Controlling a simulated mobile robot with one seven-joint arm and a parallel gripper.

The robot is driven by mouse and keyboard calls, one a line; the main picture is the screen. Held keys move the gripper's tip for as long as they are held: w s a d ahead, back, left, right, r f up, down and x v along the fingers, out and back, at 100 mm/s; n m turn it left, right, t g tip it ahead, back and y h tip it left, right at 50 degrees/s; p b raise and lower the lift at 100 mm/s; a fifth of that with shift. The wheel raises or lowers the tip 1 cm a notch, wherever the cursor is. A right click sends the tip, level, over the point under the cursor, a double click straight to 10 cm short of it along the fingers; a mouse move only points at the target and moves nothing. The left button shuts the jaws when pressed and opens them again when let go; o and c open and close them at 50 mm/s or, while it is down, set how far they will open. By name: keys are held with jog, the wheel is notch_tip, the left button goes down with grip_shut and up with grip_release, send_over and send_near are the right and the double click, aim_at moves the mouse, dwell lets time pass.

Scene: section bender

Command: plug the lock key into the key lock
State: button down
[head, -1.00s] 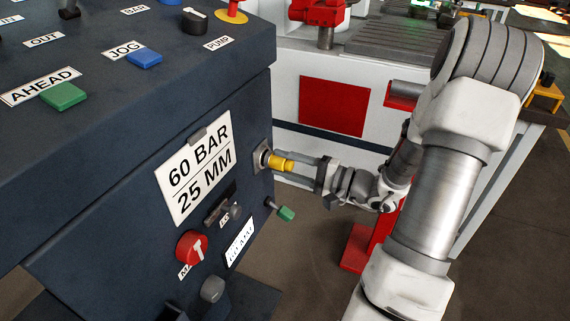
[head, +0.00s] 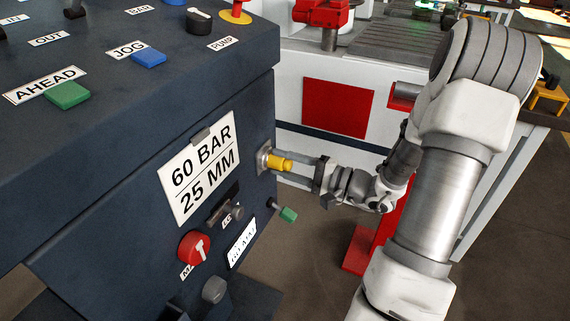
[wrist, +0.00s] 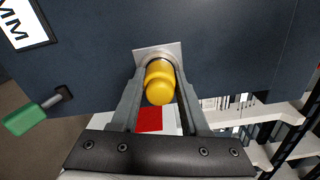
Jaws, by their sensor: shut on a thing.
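The lock key is a yellow knob (head: 280,163) at the right edge of the dark blue cabinet front; it also shows in the wrist view (wrist: 159,84). The key lock is a grey square plate with a round collar (head: 264,158) on that front, and its plate shows behind the knob in the wrist view (wrist: 143,54). My gripper (head: 292,167) is shut on the yellow key, one finger on each side of it. The key points at the lock and meets or nearly meets it. The knob and fingers hide how deep it sits.
A green-handled lever (head: 288,214) sticks out just below the lock. A red knob (head: 194,247) and a "60 BAR 25 MM" sign (head: 200,175) are to the left. A white machine with a red panel (head: 337,107) stands behind my gripper.

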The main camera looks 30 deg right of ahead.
jog(key=shift+c, duration=1.6)
grip_release()
jog(key=shift+w, duration=0.1)
jog(key=p+v, duration=0.3)
jog(key=v, duration=1.4)
jog(key=shift+d, duration=0.1)
